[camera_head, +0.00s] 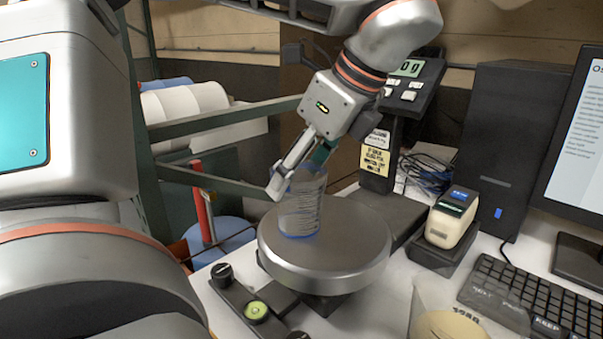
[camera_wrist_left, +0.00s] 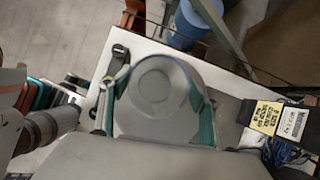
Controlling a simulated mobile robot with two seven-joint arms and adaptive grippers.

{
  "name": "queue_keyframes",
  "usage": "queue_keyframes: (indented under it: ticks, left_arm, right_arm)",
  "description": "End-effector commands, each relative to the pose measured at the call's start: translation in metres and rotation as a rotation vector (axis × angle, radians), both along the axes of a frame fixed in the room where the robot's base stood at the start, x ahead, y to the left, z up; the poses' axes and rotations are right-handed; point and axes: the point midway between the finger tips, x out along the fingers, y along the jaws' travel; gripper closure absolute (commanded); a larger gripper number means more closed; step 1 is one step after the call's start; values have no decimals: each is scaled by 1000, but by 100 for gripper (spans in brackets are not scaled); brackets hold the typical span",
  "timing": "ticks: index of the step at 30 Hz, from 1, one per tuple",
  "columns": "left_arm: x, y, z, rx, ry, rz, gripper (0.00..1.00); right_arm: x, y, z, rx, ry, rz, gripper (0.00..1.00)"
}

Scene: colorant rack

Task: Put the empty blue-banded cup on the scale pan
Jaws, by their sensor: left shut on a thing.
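The clear, empty cup with a blue band (camera_head: 300,212) is upright over the left part of the round metal scale pan (camera_head: 345,262). My left gripper (camera_head: 298,176) comes down from above and is shut on the cup's upper part. The cup's base is at or just above the pan; I cannot tell whether it touches. In the left wrist view, the fingers (camera_wrist_left: 158,104) straddle the see-through cup (camera_wrist_left: 153,80), with the pan behind it. My right gripper is not in view.
The scale's display (camera_head: 408,75) stands behind the pan. A small label device (camera_head: 452,217), a keyboard (camera_head: 535,298) and a black computer case (camera_head: 510,140) are to the right. A translucent container with beige contents (camera_head: 450,325) is at the front.

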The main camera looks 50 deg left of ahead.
Motion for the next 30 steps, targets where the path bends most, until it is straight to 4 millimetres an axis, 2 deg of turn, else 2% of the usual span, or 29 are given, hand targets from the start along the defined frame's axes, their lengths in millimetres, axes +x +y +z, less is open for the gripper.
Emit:
queue_keyframes:
  ticks: [9,10,11,12,23,26,30]
  left_arm:
    - [0,0,-4,1,2,0,50]
    - [0,0,-3,0,0,-1,33]
    - [0,0,-2,0,0,0,25]
    - [0,0,-2,0,-1,0,22]
    - [0,0,0,0,-2,-1,22]
    - [0,-2,6,1,-5,-2,22]
    - [3,-13,26,0,-5,-1,22]
  right_arm:
    - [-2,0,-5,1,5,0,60]
    - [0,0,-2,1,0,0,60]
    - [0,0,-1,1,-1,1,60]
    - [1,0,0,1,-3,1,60]
    - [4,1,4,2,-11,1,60]
    - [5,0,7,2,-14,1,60]
    - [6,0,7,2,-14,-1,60]
